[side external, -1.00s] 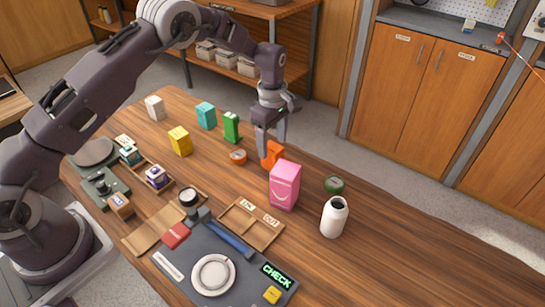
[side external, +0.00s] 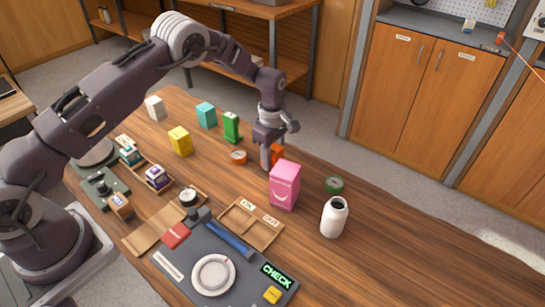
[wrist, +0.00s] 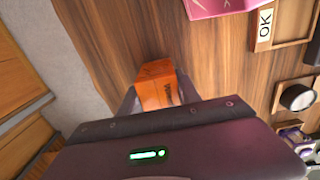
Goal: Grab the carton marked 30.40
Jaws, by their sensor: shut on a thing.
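My gripper (side external: 270,154) is down at the table and shut on an orange carton (side external: 278,152), just behind the pink carton (side external: 285,186). In the wrist view the orange carton (wrist: 156,84) sits between the two fingers, with a small dark mark on one face that I cannot read. Other cartons stand upright on the table: green (side external: 231,127), teal (side external: 206,115), yellow (side external: 180,141) and white (side external: 155,108). I cannot read 30.40 on any carton. The side view hides much of the orange carton behind the gripper.
A wooden divided tray (side external: 250,226) and a grey scale-like station (side external: 225,265) are nearer. The table's right end is clear.

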